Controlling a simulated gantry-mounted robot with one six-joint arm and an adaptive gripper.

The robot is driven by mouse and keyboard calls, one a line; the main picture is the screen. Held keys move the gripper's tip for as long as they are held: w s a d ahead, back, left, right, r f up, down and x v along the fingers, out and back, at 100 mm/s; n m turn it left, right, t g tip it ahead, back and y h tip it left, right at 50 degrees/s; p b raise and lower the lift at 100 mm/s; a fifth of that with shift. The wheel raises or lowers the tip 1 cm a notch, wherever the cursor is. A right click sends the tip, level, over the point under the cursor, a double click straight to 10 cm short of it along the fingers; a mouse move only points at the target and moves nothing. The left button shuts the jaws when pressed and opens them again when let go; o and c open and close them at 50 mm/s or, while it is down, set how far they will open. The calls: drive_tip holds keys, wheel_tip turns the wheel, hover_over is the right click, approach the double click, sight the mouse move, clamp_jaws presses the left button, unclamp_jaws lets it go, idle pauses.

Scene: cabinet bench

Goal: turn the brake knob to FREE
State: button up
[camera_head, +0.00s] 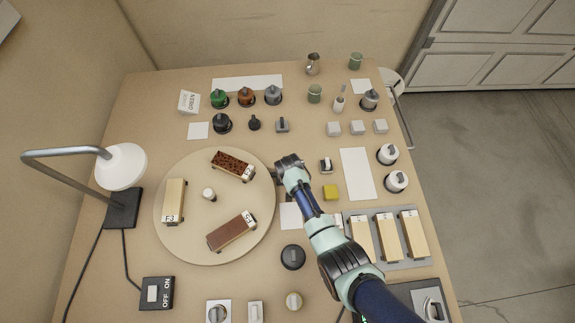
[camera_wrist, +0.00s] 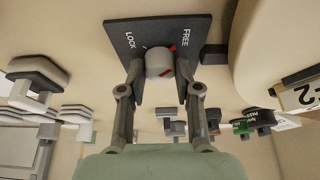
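The brake knob (camera_wrist: 159,62) is a round grey knob on a dark square plate (camera_wrist: 120,32) marked LOCK on the left and FREE on the right in the wrist view. Red marks show at the knob's FREE side; I cannot tell its exact setting. My gripper (camera_wrist: 160,72) has one finger on each side of the knob, with small gaps seeming to show between fingers and knob. In the head view my gripper (camera_head: 285,163) is at the right edge of the round turntable and hides the knob.
The turntable (camera_head: 180,235) carries several labelled blocks.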

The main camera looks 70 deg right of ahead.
drive_tip(key=o, duration=0.4)
drive_tip(key=v, duration=1.2)
